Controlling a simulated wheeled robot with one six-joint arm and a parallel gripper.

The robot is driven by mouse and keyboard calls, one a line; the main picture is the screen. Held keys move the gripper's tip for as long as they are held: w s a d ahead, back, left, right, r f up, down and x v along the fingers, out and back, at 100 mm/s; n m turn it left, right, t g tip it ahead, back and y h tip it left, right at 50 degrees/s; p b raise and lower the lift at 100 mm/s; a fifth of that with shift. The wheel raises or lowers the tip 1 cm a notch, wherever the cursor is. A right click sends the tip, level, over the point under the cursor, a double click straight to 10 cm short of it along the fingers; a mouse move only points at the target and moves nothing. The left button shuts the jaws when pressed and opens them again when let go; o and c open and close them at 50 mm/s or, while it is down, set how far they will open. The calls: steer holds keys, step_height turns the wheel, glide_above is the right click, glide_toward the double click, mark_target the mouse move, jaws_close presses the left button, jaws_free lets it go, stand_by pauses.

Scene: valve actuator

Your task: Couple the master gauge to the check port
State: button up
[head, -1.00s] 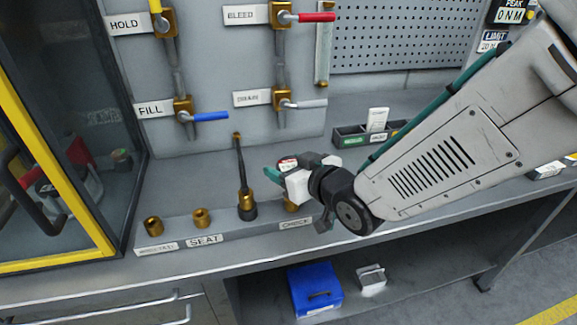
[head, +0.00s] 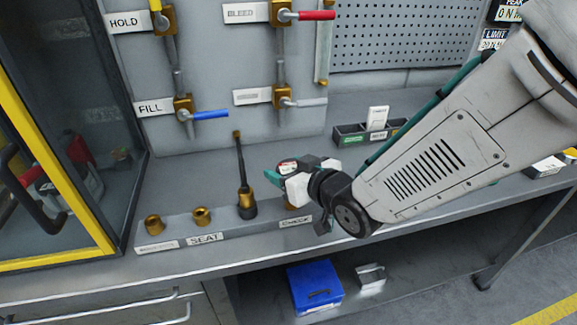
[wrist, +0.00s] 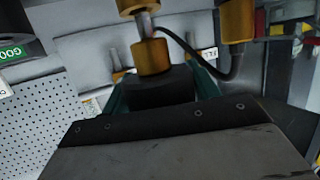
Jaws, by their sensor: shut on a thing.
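My gripper (head: 284,181), with teal fingers, is low above the right part of the bench manifold. It is shut on the master gauge (head: 288,167), whose small pale-and-red face shows between the fingers. In the wrist view the gripper (wrist: 162,92) holds a dark body with a brass fitting (wrist: 152,56) and a metal stem beyond it. The check port (head: 291,206) is a brass fitting behind the CHECK label (head: 296,222), mostly hidden under my gripper. I cannot tell whether gauge and port touch.
Left of the gripper, a dark hose (head: 242,165) rises from a brass port. Two more brass ports stand farther left, one by the SEAT label (head: 205,239). Valves with coloured handles (head: 211,115) are on the panel behind. A small divided bin (head: 350,134) stands behind right.

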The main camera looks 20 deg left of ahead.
steer(key=shift+f, duration=1)
steer(key=o, duration=1.3)
